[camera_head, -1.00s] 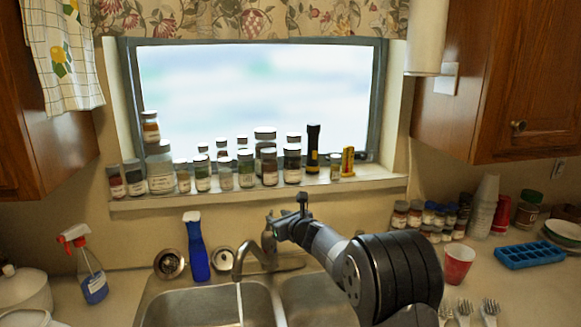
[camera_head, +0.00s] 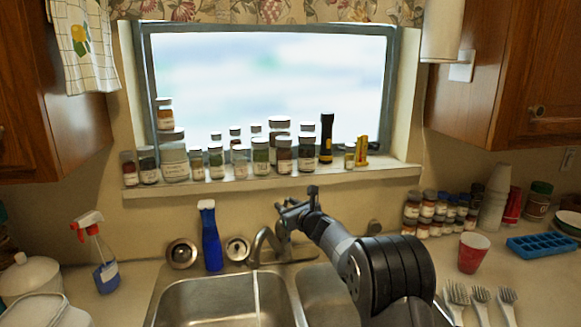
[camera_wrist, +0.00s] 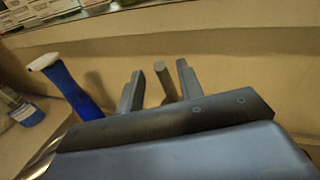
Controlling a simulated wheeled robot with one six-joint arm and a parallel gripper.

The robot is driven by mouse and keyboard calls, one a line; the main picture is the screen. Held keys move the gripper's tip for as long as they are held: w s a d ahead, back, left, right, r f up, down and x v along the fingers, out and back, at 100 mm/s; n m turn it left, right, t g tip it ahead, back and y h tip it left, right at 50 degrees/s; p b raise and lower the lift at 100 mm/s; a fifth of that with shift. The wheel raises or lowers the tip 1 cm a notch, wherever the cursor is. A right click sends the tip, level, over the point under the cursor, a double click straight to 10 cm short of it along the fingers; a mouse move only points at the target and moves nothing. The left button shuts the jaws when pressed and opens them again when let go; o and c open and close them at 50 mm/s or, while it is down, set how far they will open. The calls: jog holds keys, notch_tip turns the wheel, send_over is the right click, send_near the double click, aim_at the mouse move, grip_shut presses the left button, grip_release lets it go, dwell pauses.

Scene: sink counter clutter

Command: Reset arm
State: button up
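My gripper (camera_head: 298,200) is raised above the back of the sink, close to the faucet (camera_head: 268,243) in the picture. In the wrist view my gripper (camera_wrist: 158,78) has its two fingers spread apart. A grey-brown post-like shape (camera_wrist: 164,82) shows between the fingers. I cannot tell what it is, and no contact with the fingers is clear. My arm reaches up from the lower right and hides part of the right basin.
A blue bottle (camera_head: 210,238) stands behind the sink, and a spray bottle (camera_head: 98,258) stands at left. Jars crowd the window sill (camera_head: 400,172). At right are a red cup (camera_head: 472,253), several forks (camera_head: 481,296) and a blue ice tray (camera_head: 545,245).

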jog(key=shift+s+d+f+b, duration=0.15)
jog(key=shift+f+b, duration=0.2)
jog(key=shift+b, duration=0.45)
